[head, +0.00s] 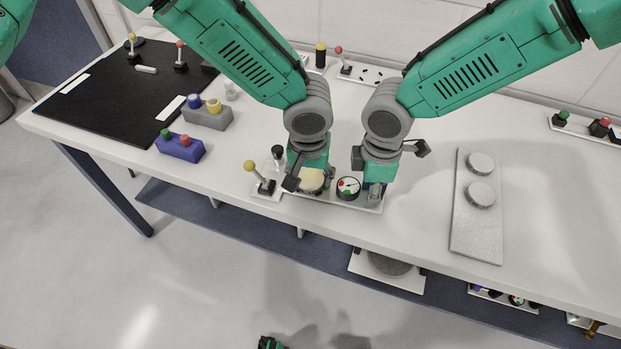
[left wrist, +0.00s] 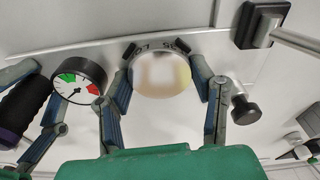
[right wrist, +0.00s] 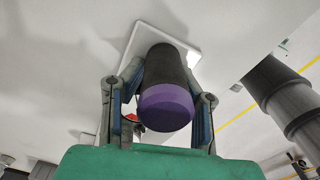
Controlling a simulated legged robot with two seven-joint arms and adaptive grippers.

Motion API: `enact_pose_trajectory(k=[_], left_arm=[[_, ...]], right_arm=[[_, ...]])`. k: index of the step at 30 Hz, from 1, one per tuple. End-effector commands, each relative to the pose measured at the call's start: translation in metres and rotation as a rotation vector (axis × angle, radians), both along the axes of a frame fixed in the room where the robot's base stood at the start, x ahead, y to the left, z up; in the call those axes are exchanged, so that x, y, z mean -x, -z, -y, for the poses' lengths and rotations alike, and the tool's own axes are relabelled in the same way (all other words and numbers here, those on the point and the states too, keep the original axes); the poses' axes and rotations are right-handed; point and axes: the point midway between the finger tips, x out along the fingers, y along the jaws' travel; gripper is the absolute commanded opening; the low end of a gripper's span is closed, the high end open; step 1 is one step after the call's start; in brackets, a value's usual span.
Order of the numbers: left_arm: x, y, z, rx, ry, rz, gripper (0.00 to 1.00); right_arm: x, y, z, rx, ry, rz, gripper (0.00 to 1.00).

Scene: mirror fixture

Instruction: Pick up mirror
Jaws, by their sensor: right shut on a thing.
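The mirror, a round cream-looking disc (head: 312,181), sits on a white plate (head: 330,197) near the table's front edge. It also shows in the left wrist view (left wrist: 162,76). My left gripper (left wrist: 163,90) is open, with one finger at each side of the disc; I cannot tell whether they touch it. My right gripper (right wrist: 160,105) is shut on a black cylinder with a purple end (right wrist: 166,85), at the right end of the plate. In the head view my left gripper (head: 305,175) partly covers the disc.
A round gauge (head: 348,187) sits between my two grippers. A yellow-knobbed lever (head: 257,176) stands just left of my left gripper. A purple block with buttons (head: 180,148) lies farther left. A grey plate with two discs (head: 477,215) lies right, with bare table between.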

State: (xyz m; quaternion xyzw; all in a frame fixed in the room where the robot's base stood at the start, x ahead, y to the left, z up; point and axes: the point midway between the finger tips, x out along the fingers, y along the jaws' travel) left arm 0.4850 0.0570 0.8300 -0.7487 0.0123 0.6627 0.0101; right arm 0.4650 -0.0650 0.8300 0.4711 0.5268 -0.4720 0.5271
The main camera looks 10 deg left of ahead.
Motion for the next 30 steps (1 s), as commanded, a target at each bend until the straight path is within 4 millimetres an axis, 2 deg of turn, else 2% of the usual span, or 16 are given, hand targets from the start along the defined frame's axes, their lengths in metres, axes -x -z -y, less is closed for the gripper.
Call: enact_pose_trajectory(k=[9, 13, 24, 30], left_arm=[[0.000, -0.001, 0.000, 0.000, 0.000, 0.000, 0.19], [-0.001, -0.009, 0.000, 0.000, 0.000, 0.003, 0.19], [0.000, -0.079, 0.000, 0.000, 0.001, 0.003, 0.19], [-0.001, -0.106, 0.000, -0.001, 0.001, 0.002, 0.19]], right_arm=[[0.000, 0.001, 0.001, 0.002, 0.000, -0.001, 0.00], [0.000, 0.001, 0.001, 0.002, 0.000, 0.000, 0.00], [0.000, 0.001, 0.001, 0.001, 0.000, 0.000, 0.00], [0.000, 0.001, 0.001, 0.001, 0.000, 0.000, 0.00]])
